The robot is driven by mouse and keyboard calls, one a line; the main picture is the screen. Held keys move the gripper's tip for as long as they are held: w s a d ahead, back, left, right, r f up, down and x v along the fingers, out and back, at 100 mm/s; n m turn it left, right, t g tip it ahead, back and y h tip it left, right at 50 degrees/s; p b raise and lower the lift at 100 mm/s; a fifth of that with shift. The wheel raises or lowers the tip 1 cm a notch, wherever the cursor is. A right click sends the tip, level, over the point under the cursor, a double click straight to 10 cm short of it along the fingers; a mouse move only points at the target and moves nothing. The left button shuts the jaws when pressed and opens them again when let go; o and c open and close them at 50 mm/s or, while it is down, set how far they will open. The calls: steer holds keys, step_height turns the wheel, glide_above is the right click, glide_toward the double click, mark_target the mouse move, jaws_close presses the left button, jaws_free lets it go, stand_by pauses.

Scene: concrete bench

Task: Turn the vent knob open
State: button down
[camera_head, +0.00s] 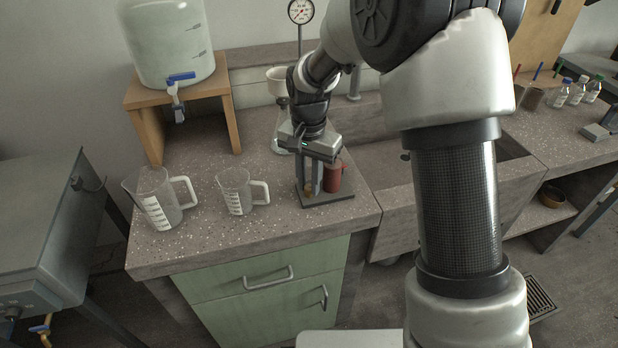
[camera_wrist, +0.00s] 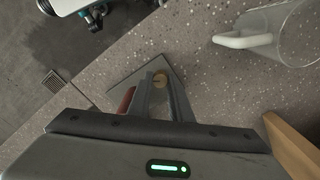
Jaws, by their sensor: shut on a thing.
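My gripper (camera_head: 310,187) points down at a small fixture near the bench's front right corner. The fixture has a dark square base plate (camera_head: 328,201) and a red cylinder (camera_head: 334,177) standing just right of my fingers. A small brass-coloured knob (camera_head: 308,191) shows low between the fingers. In the wrist view the round tan end of the knob (camera_wrist: 159,78) sits between the fingertips of my gripper (camera_wrist: 158,84), and they are shut on it. The red cylinder (camera_wrist: 125,101) is partly hidden by a finger there. The knob's markings and turn angle cannot be made out.
Two clear measuring jugs, a larger one (camera_head: 155,200) and a smaller one (camera_head: 236,192), stand left of the fixture. A water container (camera_head: 170,45) with a blue tap sits on a wooden stand (camera_head: 235,110) behind. A sink (camera_head: 400,215) lies to the right.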

mark_target(309, 187)
steer(key=shift+n, duration=0.4)
steer(key=c, duration=1.6)
jaws_free()
step_height(309, 187, up, 18)
steer(key=p, duration=0.3)
steer(key=shift+f, duration=0.25)
